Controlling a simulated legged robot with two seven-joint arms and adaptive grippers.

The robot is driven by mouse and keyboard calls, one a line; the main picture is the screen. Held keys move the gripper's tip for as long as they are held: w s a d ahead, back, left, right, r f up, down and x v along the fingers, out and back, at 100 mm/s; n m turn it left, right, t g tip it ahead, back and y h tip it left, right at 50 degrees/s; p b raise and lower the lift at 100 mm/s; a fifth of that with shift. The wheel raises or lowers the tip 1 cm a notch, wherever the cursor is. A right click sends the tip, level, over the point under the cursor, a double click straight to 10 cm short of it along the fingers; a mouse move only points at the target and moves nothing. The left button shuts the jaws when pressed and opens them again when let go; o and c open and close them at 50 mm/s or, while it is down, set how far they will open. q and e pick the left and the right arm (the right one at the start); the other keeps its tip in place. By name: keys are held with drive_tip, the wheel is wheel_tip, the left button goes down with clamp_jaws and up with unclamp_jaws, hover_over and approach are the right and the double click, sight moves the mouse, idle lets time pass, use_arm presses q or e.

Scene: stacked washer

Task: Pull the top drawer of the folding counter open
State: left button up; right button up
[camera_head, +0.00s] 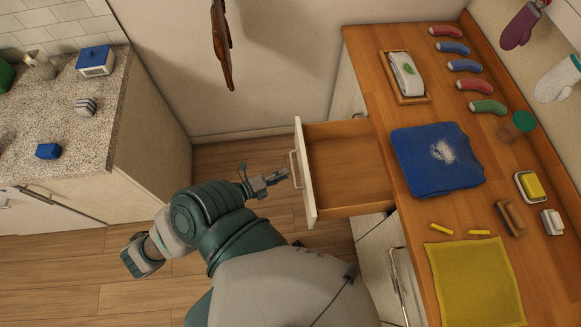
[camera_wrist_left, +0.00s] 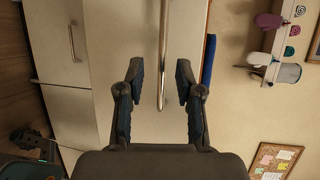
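The top drawer (camera_head: 345,172) of the folding counter (camera_head: 378,85) stands well out from the counter, and its wooden inside is empty. Its white front (camera_head: 305,172) carries a metal bar handle (camera_head: 295,169). My left gripper (camera_head: 282,177) is right beside the handle, on the outer side of the drawer front. In the left wrist view the two fingers of this gripper (camera_wrist_left: 160,84) are spread, with the handle bar (camera_wrist_left: 163,45) between them and a gap on both sides. My right gripper is not in view.
A speckled worktop (camera_head: 60,125) stands at the left. Wooden floor (camera_head: 235,160) is clear between them. A brown item (camera_head: 221,45) hangs on the wall.

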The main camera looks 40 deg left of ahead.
use_arm(q)
drive_tip(key=v, duration=0.7)
drive_tip(key=shift+s, duration=0.2)
drive_tip(key=shift+a+f, duration=0.1)
drive_tip(key=shift+f, duration=0.1)
